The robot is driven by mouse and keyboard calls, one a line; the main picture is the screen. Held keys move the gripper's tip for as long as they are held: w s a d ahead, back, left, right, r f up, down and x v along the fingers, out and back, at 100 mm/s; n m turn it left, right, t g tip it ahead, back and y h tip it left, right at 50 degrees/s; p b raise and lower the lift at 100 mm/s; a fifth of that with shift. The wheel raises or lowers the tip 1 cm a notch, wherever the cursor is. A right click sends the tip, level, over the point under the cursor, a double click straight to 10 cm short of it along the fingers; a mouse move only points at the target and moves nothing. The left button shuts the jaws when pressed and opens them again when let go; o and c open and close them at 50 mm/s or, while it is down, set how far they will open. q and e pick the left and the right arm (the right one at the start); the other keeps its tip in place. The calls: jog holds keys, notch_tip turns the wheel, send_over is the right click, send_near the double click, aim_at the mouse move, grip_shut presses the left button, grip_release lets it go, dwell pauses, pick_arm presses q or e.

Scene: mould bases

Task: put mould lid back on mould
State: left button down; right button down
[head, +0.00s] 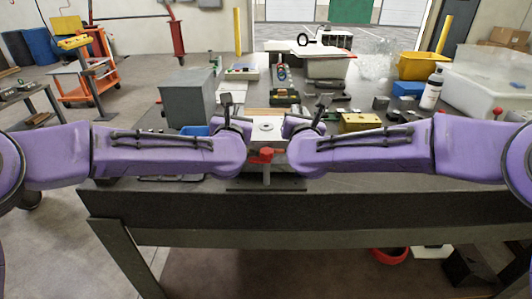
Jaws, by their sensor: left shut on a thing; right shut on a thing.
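The mould lid (267,127), a pale grey block with a round ring in its top, is in the middle of the head view near the table's front edge. My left gripper (246,123) is at its left side and my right gripper (288,123) is at its right side, both shut on it. My wrists hide most of the fingers. A red part (262,156) shows just below the lid at the front. I cannot make out the mould under the lid, nor whether the two touch.
Several tools lie behind the lid. Little free room surrounds my grippers.

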pick_arm(q)
jog(key=shift+d+r, duration=0.1)
pick_arm(e)
jog(key=shift+r, duration=0.15)
